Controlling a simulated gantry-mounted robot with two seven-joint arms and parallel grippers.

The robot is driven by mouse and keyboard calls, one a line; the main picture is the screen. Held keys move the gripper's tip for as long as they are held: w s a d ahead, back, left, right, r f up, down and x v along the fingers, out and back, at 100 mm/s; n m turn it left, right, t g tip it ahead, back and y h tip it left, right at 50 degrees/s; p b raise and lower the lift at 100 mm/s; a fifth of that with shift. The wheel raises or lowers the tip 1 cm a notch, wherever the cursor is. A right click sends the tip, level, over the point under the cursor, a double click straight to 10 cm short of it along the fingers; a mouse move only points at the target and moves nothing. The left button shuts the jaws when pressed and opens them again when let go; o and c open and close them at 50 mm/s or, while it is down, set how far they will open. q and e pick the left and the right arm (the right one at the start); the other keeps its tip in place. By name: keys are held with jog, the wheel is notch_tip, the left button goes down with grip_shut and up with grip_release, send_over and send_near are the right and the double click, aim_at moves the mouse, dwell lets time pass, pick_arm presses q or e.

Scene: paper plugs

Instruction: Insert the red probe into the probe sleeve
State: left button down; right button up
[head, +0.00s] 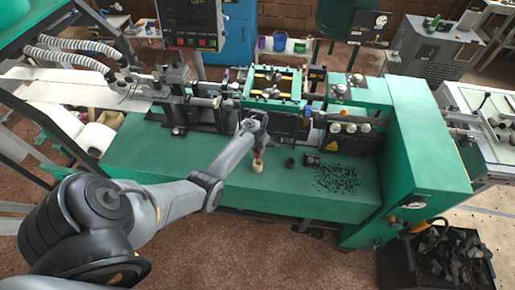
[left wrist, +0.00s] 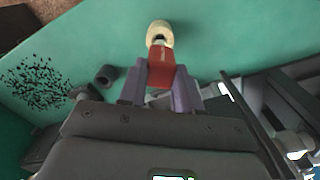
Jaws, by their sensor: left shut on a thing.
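My left gripper (head: 258,149) is shut on the red probe (head: 257,160) above the green machine bed. In the left wrist view, the gripper's two purple-grey fingers (left wrist: 161,82) clasp the probe's red body (left wrist: 161,66) from both sides. My right gripper is not in view.
A small black block (head: 312,160) sits right of the cylinder. Black scraps (head: 337,179) are scattered further right on the green bed (head: 160,165). Machine fixtures (head: 290,122) rise behind the gripper. The front left of the bed is clear apart from my arm.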

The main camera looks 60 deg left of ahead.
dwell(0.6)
pick_arm(q)
jog(key=shift+f, duration=0.1)
dwell(0.4)
jog(key=shift+f+b, duration=0.4)
jog(key=shift+f, duration=0.4)
jog(key=shift+f+b, duration=0.65)
jog(key=shift+f, duration=0.25)
jog(key=shift+f+b, duration=0.55)
jog(key=shift+f, duration=0.2)
jog(key=c, duration=0.7)
grip_release()
jog(key=shift+r, duration=0.15)
